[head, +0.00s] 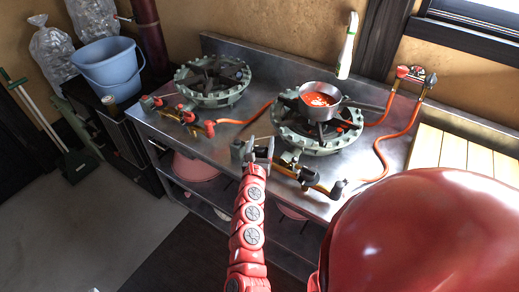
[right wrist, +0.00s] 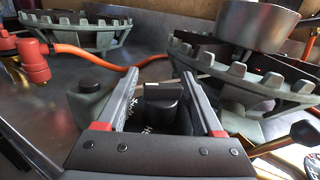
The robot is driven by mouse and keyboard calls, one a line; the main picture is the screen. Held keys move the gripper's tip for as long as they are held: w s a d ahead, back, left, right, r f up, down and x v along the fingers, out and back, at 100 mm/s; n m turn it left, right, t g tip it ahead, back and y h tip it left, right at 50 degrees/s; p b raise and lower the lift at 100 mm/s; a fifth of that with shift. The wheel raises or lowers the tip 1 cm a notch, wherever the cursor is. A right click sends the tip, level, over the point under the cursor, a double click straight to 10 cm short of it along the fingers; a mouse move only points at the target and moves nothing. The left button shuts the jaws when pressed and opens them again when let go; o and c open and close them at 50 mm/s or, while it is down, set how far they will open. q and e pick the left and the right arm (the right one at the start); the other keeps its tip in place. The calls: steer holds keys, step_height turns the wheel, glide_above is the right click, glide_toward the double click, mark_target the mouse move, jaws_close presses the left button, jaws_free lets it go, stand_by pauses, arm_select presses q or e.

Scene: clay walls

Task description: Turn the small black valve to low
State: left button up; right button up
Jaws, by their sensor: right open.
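A small black valve knob (right wrist: 163,95) shows in the right wrist view, between the two fingers of my right gripper (right wrist: 160,84). The fingers stand apart on either side of it, with a gap visible; I cannot tell whether either touches it. White lettering shows beside the knob, partly hidden. In the head view my right gripper (head: 256,152) is at the front edge of the steel counter, left of the brass gas pipe (head: 312,180) of the right burner (head: 300,135). The knob is hard to make out there. My left gripper is not in view.
A pan of red food (head: 322,98) stands on the right burner. A second burner (head: 212,82) is at the left, with orange hoses on the counter (head: 215,148). A white bottle (head: 347,45) stands behind.

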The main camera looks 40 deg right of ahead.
steer(key=b+v, duration=0.3)
steer(key=v, duration=1.4)
steer(key=shift+s+r, duration=0.1)
steer(key=shift+s, duration=0.05)
